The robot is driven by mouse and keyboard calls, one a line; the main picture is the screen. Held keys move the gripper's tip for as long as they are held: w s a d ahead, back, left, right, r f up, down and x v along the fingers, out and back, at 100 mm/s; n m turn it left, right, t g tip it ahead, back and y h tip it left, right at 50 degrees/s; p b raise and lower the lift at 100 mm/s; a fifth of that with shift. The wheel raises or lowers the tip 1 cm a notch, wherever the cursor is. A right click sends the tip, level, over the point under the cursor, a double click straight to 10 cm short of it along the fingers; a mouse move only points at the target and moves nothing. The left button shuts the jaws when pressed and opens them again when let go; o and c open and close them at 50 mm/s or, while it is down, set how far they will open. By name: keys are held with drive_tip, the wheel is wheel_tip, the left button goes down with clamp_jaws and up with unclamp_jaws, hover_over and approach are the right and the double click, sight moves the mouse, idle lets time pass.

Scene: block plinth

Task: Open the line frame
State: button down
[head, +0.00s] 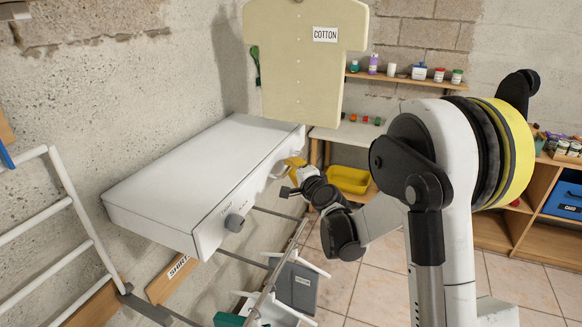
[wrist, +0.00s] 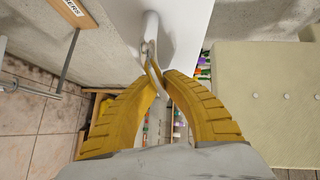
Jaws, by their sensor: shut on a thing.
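I cannot tell for sure which part is the line frame. A pale curved handle (wrist: 151,42) stands out from the white face in the wrist view. My gripper (head: 292,166) has yellow fingers and is at the right end of the unit's front. In the wrist view my gripper (wrist: 158,80) is shut on the lower end of the handle. My fingers hide part of the handle in the head view.
A white rail rack (head: 62,190) is at the left. Thin metal rods (head: 275,268) and a dark grey box (head: 297,285) are below the unit. A cream shirt-shaped board marked COTTON (head: 300,60) hangs behind. A yellow bin (head: 348,179) and shelves are beyond.

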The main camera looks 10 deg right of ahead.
drive_tip(key=s+d+b, duration=0.1)
drive_tip(key=s+d, duration=0.6)
drive_tip(key=d, duration=0.3)
drive_tip(key=s+d+b, duration=0.2)
drive_tip(key=s+d, duration=0.6)
drive_tip(key=d, duration=0.3)
drive_tip(key=shift+s+d, duration=0.2)
drive_tip(key=shift+s, duration=0.05)
drive_tip(key=c, duration=1.5)
unclamp_jaws()
drive_tip(key=shift+d, duration=0.1)
drive_tip(key=shift+o, duration=0.2)
drive_tip(key=shift+s, duration=0.1)
drive_tip(key=s+d+r, duration=0.1)
drive_tip(key=s, duration=1)
drive_tip(key=shift+s+d+r, duration=0.25)
drive_tip(key=shift+r, duration=0.15)
